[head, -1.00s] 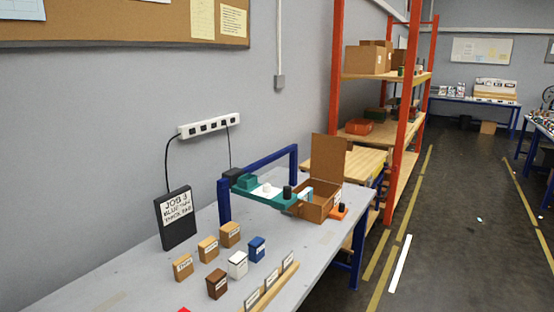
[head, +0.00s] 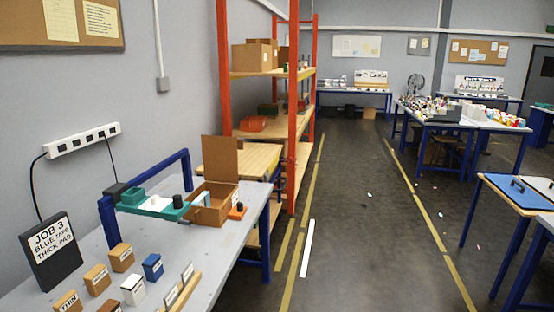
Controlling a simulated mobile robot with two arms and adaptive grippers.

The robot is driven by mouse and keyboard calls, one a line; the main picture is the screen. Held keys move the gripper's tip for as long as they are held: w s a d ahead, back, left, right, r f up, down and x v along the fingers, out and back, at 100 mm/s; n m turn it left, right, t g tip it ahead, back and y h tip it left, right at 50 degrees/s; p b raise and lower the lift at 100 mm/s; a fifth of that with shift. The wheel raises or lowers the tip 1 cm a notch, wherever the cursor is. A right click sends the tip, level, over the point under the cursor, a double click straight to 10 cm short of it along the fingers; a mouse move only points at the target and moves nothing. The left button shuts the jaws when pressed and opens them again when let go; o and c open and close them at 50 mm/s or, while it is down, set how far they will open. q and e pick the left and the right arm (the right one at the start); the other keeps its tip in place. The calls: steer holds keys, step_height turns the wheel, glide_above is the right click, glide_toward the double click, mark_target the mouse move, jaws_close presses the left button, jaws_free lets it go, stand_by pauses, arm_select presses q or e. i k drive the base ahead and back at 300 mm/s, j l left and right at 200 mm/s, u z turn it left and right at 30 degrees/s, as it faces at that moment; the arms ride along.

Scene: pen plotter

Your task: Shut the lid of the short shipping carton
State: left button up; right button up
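A brown shipping carton (head: 212,212) stands near the far right end of the grey workbench (head: 225,262). Its lid (head: 220,158) is open and stands upright at the back. Something pale shows inside the carton; the rest of its inside is hard to make out. Neither of my grippers is in the head view.
A blue frame with a green and white tray (head: 155,207) stands left of the carton. A small orange item (head: 237,211) sits to its right. Small labelled boxes (head: 122,257) and a black job sign (head: 51,251) stand nearer. Orange shelving (head: 292,120) rises behind.

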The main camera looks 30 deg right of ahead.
mark_target(220, 158)
steer(key=z, duration=0.6)
steer(key=i+l+u, duration=0.1)
steer(key=u, duration=0.6)
steer(key=i+l+u, duration=0.35)
steer(key=l, duration=0.3)
steer(key=i+l+u, duration=0.2)
steer(key=l, duration=0.2)
steer(key=i+l+u, duration=0.15)
steer(key=l, duration=0.2)
steer(key=l+u, duration=0.2)
steer(key=l, duration=0.2)
